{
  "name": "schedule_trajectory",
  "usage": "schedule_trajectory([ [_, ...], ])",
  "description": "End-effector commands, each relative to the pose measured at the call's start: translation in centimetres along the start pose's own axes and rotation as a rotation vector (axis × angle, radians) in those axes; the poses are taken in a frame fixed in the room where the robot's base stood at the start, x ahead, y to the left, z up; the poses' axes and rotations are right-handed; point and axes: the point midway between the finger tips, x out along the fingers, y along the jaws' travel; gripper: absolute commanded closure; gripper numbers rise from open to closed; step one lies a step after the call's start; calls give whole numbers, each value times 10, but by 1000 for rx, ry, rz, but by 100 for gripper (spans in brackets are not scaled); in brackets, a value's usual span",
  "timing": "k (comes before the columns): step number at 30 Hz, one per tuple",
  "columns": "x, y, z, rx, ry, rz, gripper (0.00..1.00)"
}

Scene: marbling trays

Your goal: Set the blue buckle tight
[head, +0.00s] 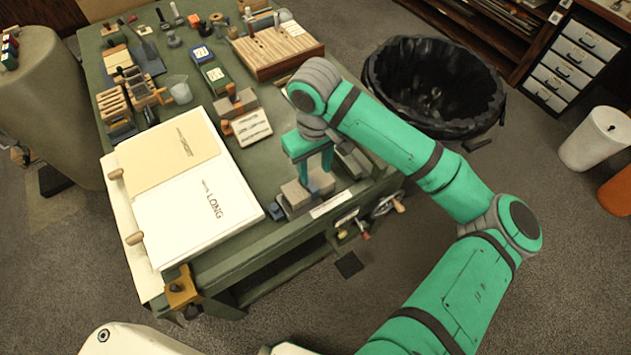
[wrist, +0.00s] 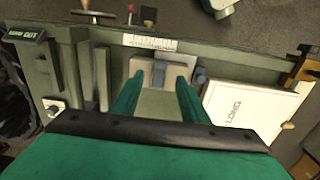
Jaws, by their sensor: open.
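A clamp-like fixture with grey blocks (head: 296,194) and blue-grey parts (head: 322,181) sits at the table's front edge. The wrist view shows its pale block (wrist: 146,68) and a blue-grey piece (wrist: 201,74) at its right. I cannot tell for certain which blue part is the buckle, or whether it is tight. My gripper (head: 310,170) is over the fixture, pointing down. In the wrist view my gripper (wrist: 160,75) has its green fingers apart, with the fixture showing beyond and between the tips. No contact can be made out.
A white board marked LONG (head: 205,205) lies left of the fixture on the green table (head: 245,258). A white ruler-like strip (head: 331,204) lies at the front edge. Handles and knobs (head: 385,205) stick out below it. A black-lined bin (head: 435,85) stands right of the table.

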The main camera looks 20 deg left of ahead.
Motion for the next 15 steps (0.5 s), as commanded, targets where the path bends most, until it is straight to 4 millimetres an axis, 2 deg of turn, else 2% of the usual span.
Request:
schedule_trajectory([
  [6,39,0,1,1,-1,-2,59],
  [15,69,0,0,0,1,-1,59],
])
